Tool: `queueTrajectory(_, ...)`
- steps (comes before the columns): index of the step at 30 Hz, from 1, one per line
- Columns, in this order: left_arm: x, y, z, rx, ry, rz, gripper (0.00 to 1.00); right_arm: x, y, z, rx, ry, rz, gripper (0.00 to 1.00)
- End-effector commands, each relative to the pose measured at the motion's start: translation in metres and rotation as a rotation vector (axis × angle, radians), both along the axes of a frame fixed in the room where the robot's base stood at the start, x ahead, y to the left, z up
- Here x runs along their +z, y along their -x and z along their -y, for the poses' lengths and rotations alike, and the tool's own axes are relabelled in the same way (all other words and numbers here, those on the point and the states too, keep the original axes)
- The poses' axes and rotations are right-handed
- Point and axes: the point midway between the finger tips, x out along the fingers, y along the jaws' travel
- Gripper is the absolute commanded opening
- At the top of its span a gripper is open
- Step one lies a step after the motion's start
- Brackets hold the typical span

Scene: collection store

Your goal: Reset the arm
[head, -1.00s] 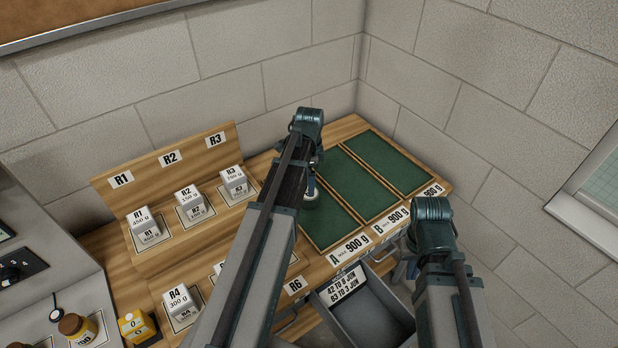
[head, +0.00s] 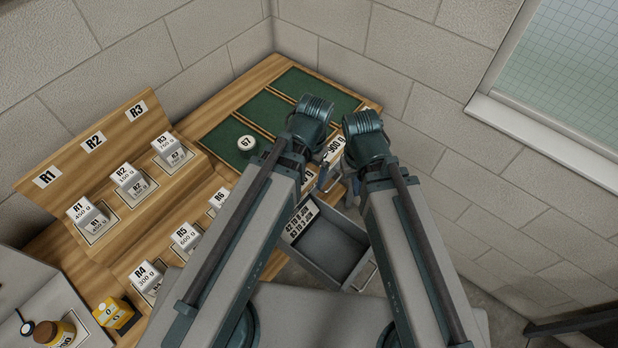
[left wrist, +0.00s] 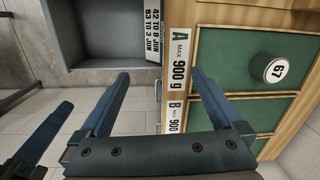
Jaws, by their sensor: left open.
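My left gripper (left wrist: 161,74) is open and empty in the left wrist view, its two blue fingers apart near the A and B labels. In the head view my arms hide most of both grippers. A blue finger of what appears to be my right gripper (left wrist: 45,130) shows at the left of the wrist view; its opening cannot be told. A dark round weight marked 67 (head: 247,143) stands upright on the green panel A (head: 220,141), apart from my grippers. It also shows in the left wrist view (left wrist: 268,67).
An open grey drawer (head: 330,252) sits below the bench front. White weight blocks (head: 128,178) stand at several R-labelled places on the left. A yellow block (head: 112,312) and a brown-capped jar (head: 48,332) are at lower left. Walls (head: 330,40) close off the back and right.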

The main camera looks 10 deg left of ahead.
Motion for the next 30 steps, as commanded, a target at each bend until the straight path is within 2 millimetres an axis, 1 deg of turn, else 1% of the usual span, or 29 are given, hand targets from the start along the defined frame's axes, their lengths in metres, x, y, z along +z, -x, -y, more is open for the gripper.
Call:
queueTrajectory(1,0.0,0.015,0.008,0.026,-0.007,0.003,1.0,0.0,0.0,0.0,0.0,0.0,0.0,0.0)
queueTrajectory(3,0.0,0.023,0.014,0.062,-0.014,0.006,1.0,0.0,0.0,0.0,0.0,0.0,0.0,0.0)
queueTrajectory(6,0.0,0.028,0.018,0.088,-0.018,0.008,1.0,0.0,0.0,0.0,0.0,0.0,0.0,0.0)
queueTrajectory(14,0.0,0.028,0.019,0.095,-0.018,0.008,1.0,0.0,0.0,0.0,0.0,0.0,0.0,0.0)
queueTrajectory(16,-0.005,0.027,0.019,0.094,-0.018,0.008,1.0,-0.005,0.0,0.0,0.0,0.0,0.0,0.0)
queueTrajectory(21,-0.024,0.027,0.019,0.095,-0.017,0.009,1.0,-0.024,0.0,0.0,-0.001,0.0,0.0,0.0)
queueTrajectory(24,-0.02,0.027,0.019,0.095,-0.017,0.009,1.0,-0.02,0.0,0.0,-0.001,0.0,0.0,0.0)
queueTrajectory(30,-0.02,0.027,0.019,0.094,-0.017,0.009,1.0,-0.02,0.0,0.0,-0.001,0.0,0.0,0.0)
